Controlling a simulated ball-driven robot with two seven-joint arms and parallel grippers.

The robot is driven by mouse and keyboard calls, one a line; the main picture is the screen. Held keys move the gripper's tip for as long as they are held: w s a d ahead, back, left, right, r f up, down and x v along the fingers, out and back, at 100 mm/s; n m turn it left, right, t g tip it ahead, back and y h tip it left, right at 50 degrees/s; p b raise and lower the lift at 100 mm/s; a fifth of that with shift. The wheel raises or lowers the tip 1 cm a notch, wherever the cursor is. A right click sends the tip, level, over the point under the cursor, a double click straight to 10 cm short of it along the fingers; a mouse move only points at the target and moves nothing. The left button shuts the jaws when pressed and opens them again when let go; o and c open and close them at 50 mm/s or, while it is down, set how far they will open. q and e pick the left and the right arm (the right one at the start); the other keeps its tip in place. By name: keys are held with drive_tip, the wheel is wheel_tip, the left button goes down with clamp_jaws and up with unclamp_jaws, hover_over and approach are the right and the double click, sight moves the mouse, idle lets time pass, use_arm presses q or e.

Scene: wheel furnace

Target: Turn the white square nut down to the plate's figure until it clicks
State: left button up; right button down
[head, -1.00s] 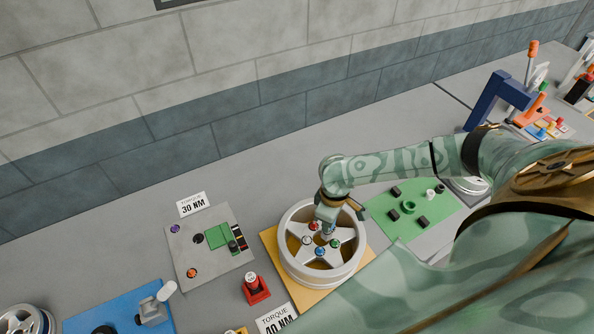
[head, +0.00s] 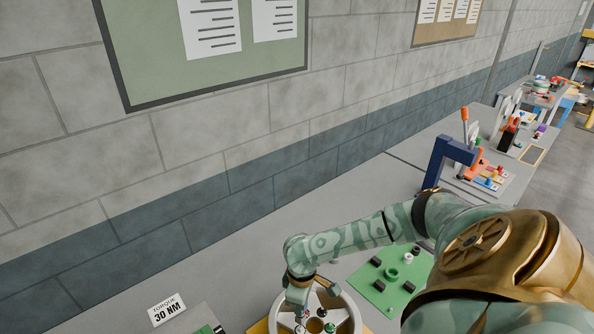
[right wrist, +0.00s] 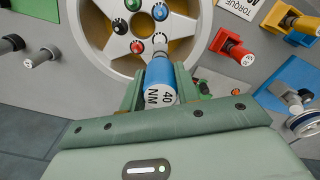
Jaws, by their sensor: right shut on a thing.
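The silver spoked wheel (head: 347,302) lies at the bottom edge of the head view, partly cut off, with coloured nuts around its hub. In the right wrist view the wheel (right wrist: 80,40) shows a red nut (right wrist: 137,46), a black nut (right wrist: 119,26), a blue nut (right wrist: 160,11) and the white nut (right wrist: 160,39). My right gripper (head: 299,303) is shut on a blue tool (right wrist: 158,76) marked 40 NM. The tool's far end is at the white nut; whether it is seated is hidden. My left gripper is not in view.
A plate reading TORQUE 30 NM (head: 166,309) stands left of the wheel. A TORQUE plate (right wrist: 240,6) is cut off in the wrist view. Red (right wrist: 232,46), yellow and blue holders stand near the wheel. A green board (head: 388,279) with black blocks lies to the right.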

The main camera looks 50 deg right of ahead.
drive_tip(key=shift+d, duration=0.1)
drive_tip(key=shift+w+f, duration=0.1)
drive_tip(key=shift+f, duration=0.55)
drive_tip(key=shift+f+b, duration=0.4)
drive_tip(key=shift+f, duration=0.6)
drive_tip(key=shift+r, duration=0.1)
drive_tip(key=shift+p, duration=0.45)
